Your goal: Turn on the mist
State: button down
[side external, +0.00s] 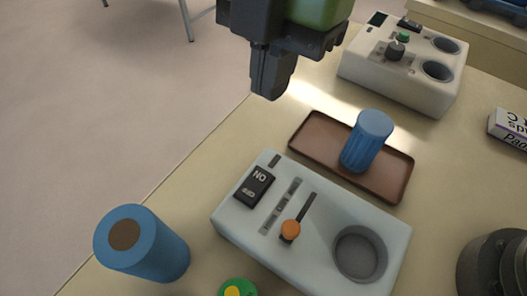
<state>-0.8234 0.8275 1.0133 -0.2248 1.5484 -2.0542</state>
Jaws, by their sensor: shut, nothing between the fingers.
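A pale grey-blue box (228,221) stands on the table, the likely mist unit. It has a black rocker switch (254,187) marked ON and OFF; which side is pressed I cannot tell. Beside it are a marked scale strip, a slot with an orange knob (290,231) at its lower end, and an empty round well (360,254). A ribbed blue cylinder (368,142) stands upright on a brown tray (312,133) behind the box. My gripper (268,94) is shut and empty, pointing down, above and behind the box, touching nothing.
A cream box (385,75) with a dark knob, green button and two wells stands at the back. A white pads carton (510,128) lies at the right edge.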

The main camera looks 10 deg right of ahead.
aim_at(263, 171)
jog(key=x, duration=0.8)
jog(key=d+x, duration=0.1)
jog(key=x, duration=0.4)
jog(key=shift+w+f, duration=0.1)
jog(key=shift+w, duration=0.3)
jog(key=shift+f, duration=0.4)
jog(key=shift+w+d+f, duration=0.1)
jog(key=shift+w+f, duration=0.1)
jog(key=shift+f, duration=0.25)
jog(key=shift+v, duration=0.8)
jog(key=shift+s, duration=0.1)
